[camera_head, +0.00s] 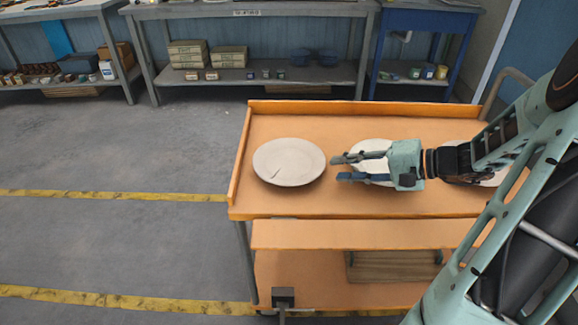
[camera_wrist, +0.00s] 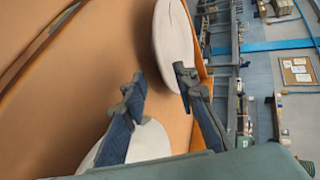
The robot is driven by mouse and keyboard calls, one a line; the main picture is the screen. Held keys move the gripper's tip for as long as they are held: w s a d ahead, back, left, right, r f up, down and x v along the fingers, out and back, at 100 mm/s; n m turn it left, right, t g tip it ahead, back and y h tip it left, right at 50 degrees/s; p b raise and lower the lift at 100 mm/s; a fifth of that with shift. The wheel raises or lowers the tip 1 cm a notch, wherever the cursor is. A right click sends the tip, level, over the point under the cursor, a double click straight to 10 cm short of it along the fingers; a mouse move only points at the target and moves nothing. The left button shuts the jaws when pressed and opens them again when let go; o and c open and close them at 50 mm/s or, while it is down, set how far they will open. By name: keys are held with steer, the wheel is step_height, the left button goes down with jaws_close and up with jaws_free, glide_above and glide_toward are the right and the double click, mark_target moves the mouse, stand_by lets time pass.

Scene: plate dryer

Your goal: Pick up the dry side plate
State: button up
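A pale round plate (camera_head: 289,162) with a thin dark line on it lies at the left of the orange cart top. It also shows at the top of the wrist view (camera_wrist: 173,38), beyond the fingertips. A second white plate (camera_head: 370,145) lies partly hidden under my gripper (camera_head: 340,168), and shows low in the wrist view (camera_wrist: 150,143). A third plate (camera_head: 488,179) at the right is mostly hidden by my arm. My gripper is open and empty, its fingers pointing left towards the marked plate and apart from it. I cannot tell which plate is dry.
The orange cart (camera_head: 330,206) has raised edges at the back and left, and a lower shelf holding a wooden crate (camera_head: 395,266). Workbenches (camera_head: 255,75) with boxes stand behind. The cart top is bare in front of the plates. Grey floor with yellow lines lies left.

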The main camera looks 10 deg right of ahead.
steer(key=b+x, duration=0.1)
steer(key=x, duration=0.4)
steer(key=shift+w+d, duration=0.1)
steer(key=shift+w, duration=0.05)
jaws_close()
steer(key=shift+r, duration=0.1)
